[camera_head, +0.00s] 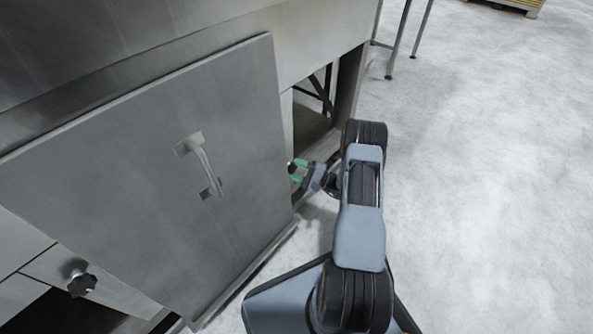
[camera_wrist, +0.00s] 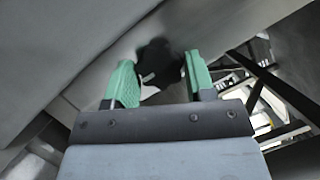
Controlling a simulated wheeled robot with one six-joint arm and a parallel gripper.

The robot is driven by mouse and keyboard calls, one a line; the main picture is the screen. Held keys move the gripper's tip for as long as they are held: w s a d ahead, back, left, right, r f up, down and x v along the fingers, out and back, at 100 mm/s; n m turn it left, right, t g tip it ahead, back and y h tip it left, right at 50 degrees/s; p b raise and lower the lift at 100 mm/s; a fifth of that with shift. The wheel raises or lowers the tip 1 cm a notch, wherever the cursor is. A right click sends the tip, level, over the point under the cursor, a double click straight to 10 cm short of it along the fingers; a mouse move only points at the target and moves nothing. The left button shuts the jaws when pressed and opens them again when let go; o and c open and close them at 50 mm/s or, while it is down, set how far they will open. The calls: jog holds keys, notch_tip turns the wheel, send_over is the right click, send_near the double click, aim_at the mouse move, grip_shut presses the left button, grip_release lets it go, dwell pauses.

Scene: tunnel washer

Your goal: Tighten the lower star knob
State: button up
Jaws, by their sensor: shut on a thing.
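A black star knob (camera_wrist: 153,54) sits on a grey metal face in the wrist view, between the two green fingers of my gripper (camera_wrist: 158,66). My gripper is shut on this knob; the fingers cover its sides. In the head view my gripper (camera_head: 298,172) reaches in from the right, just past the right edge of the large panel, and only a dark bit of the knob (camera_head: 291,168) shows. A second black star knob (camera_head: 82,284) stands free at the lower left, below the panel. I cannot tell from the labels which knob is the lower one.
The large grey panel (camera_head: 120,190) with a bar handle (camera_head: 205,165) stands close to the left of my gripper. A dark opening (camera_head: 312,110) in the machine frame lies behind it. Pale concrete floor (camera_head: 490,190) is clear on the right. Metal legs (camera_head: 398,40) stand at the back.

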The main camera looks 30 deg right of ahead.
dwell(0.4)
jog(key=o, duration=0.6)
jog(key=shift+o, duration=0.2)
jog(key=p+v, duration=0.3)
jog(key=v, duration=1.1)
jog(key=a+r+n+g+h+p, duration=0.1)
jog(key=a+r+n+g+p, duration=0.35)
jog(key=r, duration=0.75)
jog(key=a+r+n+g+h+p, duration=0.1)
jog(key=a+r+g+p, duration=0.5)
jog(key=r, duration=0.5)
jog(key=a+r+n+g+h+p, duration=0.1)
jog(key=a+r+n+g+p, duration=0.3)
jog(key=r+p, duration=0.55)
jog(key=s+a+r+n+t+h+p, duration=0.1)
jog(key=s+a+r+h+p, duration=0.1)
jog(key=r, duration=0.9)
jog(key=s+a+r+n+t+h+p, duration=0.1)
jog(key=s+a+r+n+h+p, duration=0.1)
jog(key=s+r+h+p, duration=0.3)
jog(key=s+a+r+n+t+h+p, duration=0.1)
jog(key=s+r+h+p, duration=0.3)
jog(key=r+p, duration=0.5)
notch_tip(320, 180, up, 8)
jog(key=shift+s+a+f+t, duration=0.15)
jog(key=shift+s+a+t, duration=0.25)
jog(key=shift+a, duration=0.45)
